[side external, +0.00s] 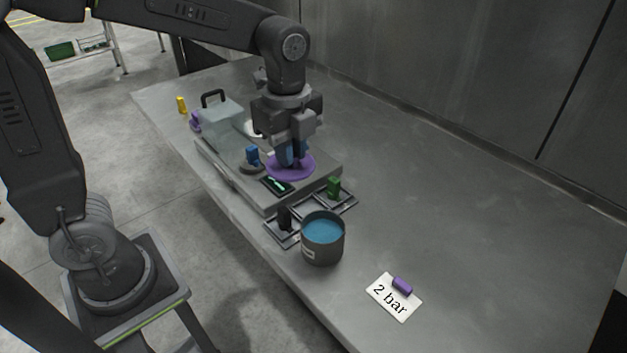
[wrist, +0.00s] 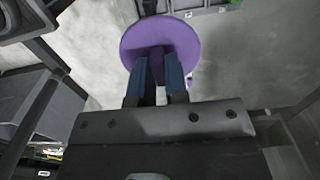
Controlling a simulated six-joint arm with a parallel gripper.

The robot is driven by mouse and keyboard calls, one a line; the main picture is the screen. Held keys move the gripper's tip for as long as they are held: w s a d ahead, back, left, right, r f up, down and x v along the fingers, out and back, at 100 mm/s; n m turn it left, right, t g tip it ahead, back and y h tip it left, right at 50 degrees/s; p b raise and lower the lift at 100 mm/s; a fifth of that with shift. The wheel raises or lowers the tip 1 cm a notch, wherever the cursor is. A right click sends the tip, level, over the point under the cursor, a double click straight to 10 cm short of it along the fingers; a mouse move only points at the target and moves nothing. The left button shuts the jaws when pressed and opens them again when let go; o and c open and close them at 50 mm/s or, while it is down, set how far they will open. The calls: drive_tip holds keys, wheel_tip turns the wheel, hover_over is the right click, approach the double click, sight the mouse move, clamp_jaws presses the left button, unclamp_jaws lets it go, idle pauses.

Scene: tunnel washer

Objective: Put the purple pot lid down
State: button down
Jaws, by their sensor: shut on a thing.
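The purple pot lid (side external: 303,168) is a flat round disc with a raised grip in the middle. My gripper (side external: 291,158) is shut on that grip from above, with blue fingers on either side. In the side view the lid is over the right part of a low grey platform (side external: 262,199); I cannot tell whether it touches it. In the wrist view the lid (wrist: 185,40) shows below my gripper (wrist: 160,72), its grip between the fingertips.
A pot of blue liquid (side external: 323,230) stands near the table's front edge. Beside it are metal frames (side external: 313,206) with a green block (side external: 334,187) and a black block (side external: 285,217). A "2 bar" card (side external: 389,300) bears a purple block. The table's right side is clear.

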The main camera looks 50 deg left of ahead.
drive_tip(key=a+r, duration=0.2)
drive_tip(key=a, duration=0.1)
drive_tip(key=shift+a, duration=0.2)
drive_tip(key=w+f, duration=0.6)
drive_tip(key=w, duration=0.4)
drive_tip(key=d+f, duration=0.2)
drive_tip(key=d, duration=0.1)
drive_tip(key=w+d+f, duration=0.1)
drive_tip(key=d+f, duration=0.1)
drive_tip(key=d, duration=0.2)
drive_tip(key=w+d+f, duration=0.1)
drive_tip(key=d+f, duration=0.1)
drive_tip(key=d, duration=0.2)
drive_tip(key=shift+f, duration=0.25)
drive_tip(key=shift+d+f, duration=0.15)
drive_tip(key=shift+f, duration=1.95)
drive_tip(key=shift+f, duration=0.1)
drive_tip(key=c, duration=1.1)
unclamp_jaws()
